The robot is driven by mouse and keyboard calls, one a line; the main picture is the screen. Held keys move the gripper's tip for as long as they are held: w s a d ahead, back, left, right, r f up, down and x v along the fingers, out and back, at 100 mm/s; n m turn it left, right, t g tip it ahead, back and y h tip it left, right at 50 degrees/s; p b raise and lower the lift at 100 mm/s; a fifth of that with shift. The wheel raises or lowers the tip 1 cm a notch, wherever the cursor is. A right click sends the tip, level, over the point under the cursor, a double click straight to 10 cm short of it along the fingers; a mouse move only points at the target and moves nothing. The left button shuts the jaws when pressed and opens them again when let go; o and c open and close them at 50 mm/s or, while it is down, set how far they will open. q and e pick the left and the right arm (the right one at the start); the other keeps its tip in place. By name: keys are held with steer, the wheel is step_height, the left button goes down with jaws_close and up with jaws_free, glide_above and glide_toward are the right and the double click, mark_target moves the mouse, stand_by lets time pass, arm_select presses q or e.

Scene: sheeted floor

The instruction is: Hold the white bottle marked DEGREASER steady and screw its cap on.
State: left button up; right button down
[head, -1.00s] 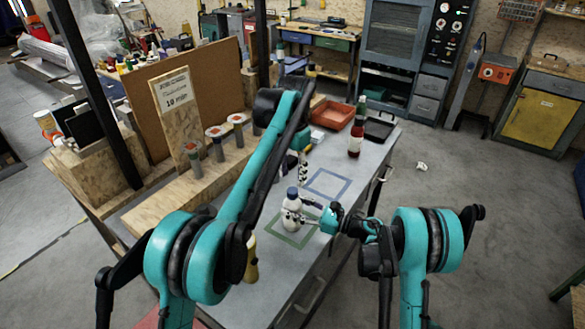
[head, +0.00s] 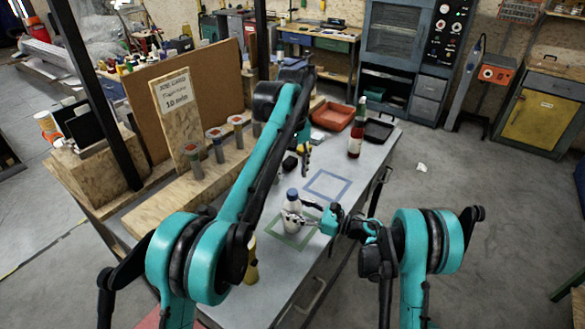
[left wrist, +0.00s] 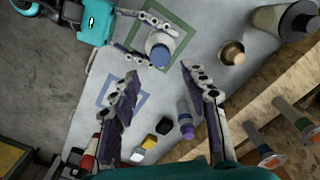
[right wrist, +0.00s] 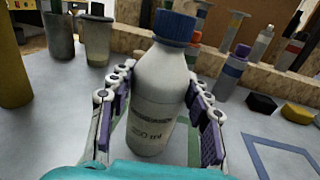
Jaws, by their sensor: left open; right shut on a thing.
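The white bottle (head: 292,214) stands upright on the green square on the bench. It wears a blue cap (right wrist: 174,26); how tight it sits cannot be told. Its print reads 250 ml in the right wrist view (right wrist: 152,118); the name is too blurred to read. My right gripper (head: 304,215) is shut around the bottle's body, one finger on each side. My left gripper (left wrist: 163,88) is open and empty, above the bench beyond the bottle in the head view. The capped bottle shows beyond its fingertips in the left wrist view (left wrist: 160,50).
A purple-capped bottle (left wrist: 186,122) and small black (left wrist: 163,126) and yellow (left wrist: 149,141) blocks lie near my left gripper. A blue square (head: 327,185) is empty. A red bottle (head: 356,132) and orange tray (head: 332,116) stand at the far end.

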mark_target(292, 191)
arm_select(q)
step_height(292, 191, down, 8)
steer(key=shift+r, duration=0.1)
stand_by(0.4)
jaws_close()
steer(key=shift+o, duration=0.8)
jaws_free()
